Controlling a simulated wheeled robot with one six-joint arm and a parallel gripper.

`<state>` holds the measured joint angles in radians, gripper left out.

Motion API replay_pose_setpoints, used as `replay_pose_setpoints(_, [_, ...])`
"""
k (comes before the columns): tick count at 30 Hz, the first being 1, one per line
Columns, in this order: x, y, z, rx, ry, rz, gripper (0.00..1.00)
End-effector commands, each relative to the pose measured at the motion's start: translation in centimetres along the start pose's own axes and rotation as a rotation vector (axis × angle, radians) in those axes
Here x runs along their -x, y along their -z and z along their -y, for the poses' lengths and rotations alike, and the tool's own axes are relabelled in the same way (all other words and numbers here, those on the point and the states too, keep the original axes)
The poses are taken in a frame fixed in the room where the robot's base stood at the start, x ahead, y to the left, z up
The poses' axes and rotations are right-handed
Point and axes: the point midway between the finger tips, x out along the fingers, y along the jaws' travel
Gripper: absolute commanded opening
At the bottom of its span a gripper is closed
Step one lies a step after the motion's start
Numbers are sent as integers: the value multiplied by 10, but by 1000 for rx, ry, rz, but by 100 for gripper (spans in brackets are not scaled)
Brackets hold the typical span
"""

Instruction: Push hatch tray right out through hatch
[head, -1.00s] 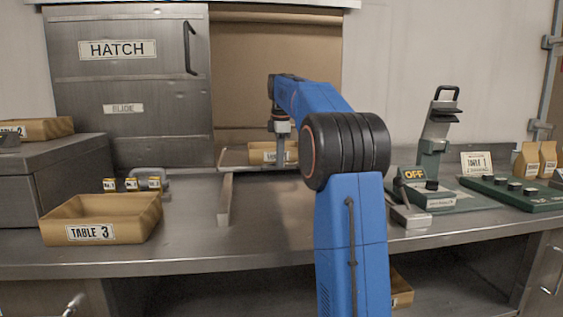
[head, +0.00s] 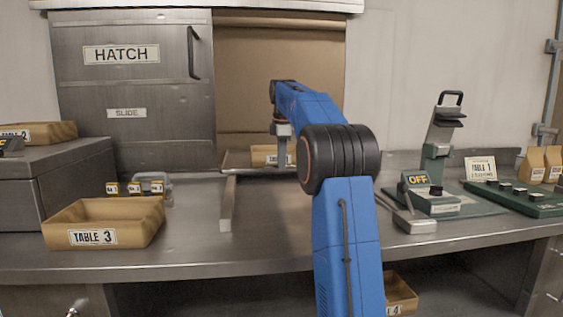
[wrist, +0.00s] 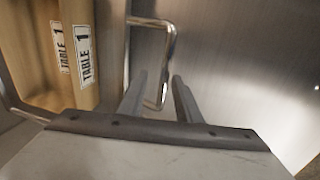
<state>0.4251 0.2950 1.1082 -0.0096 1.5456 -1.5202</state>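The hatch tray (head: 236,158) lies in the hatch opening at the back of the counter, with a tan box (head: 260,156) on it. In the wrist view that tan box (wrist: 92,90) shows "TABLE 1" labels. A bent metal handle (wrist: 171,50) stands beside it. My gripper (wrist: 160,78) is open, its two fingers apart, with the handle's lower end showing between them; I cannot tell whether they touch it. In the head view my gripper (head: 283,150) points down in front of the tan box, and my arm hides the tray's right part.
The hatch door (head: 130,100) is slid left, leaving the opening free. A low rail (head: 228,203) runs along the counter before the tray. A "TABLE 3" box (head: 105,222) stands left. A green device marked OFF (head: 440,205) stands right. The counter's middle front is clear.

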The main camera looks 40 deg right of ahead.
Motion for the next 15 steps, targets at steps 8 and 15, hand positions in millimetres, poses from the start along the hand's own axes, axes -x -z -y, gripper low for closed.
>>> replay_pose_setpoints(8, [4, 0, 1, 0, 2, 0, 31])
replay_pose_setpoints(15, [36, 0, 0, 0, 1, 0, 31])
